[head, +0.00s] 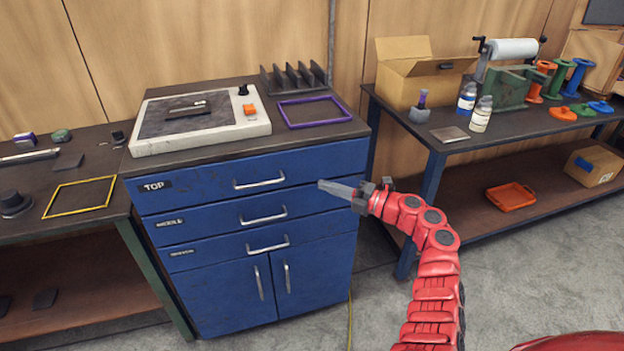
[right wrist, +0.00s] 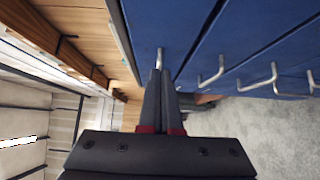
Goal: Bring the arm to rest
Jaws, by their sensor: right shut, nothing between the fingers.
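My right arm (head: 433,275) is red and segmented and rises from the lower right in the head view. Its right gripper (head: 322,185) is shut and empty, pointing left in front of the blue drawer cabinet (head: 330,235), close to the top drawer and right of its handle (head: 259,182). In the right wrist view the two dark fingers of the gripper (right wrist: 158,75) lie together, with the cabinet's blue front (right wrist: 200,35) and its handles beside them. My left gripper is not in view.
On the cabinet stand a white-framed device (head: 200,143), a purple frame (head: 313,111) and a dark rack (head: 293,78). A bench (head: 470,150) with bottles, a cardboard box (head: 415,75) and flanged parts is at right. A table with a yellow frame (head: 80,197) is at left.

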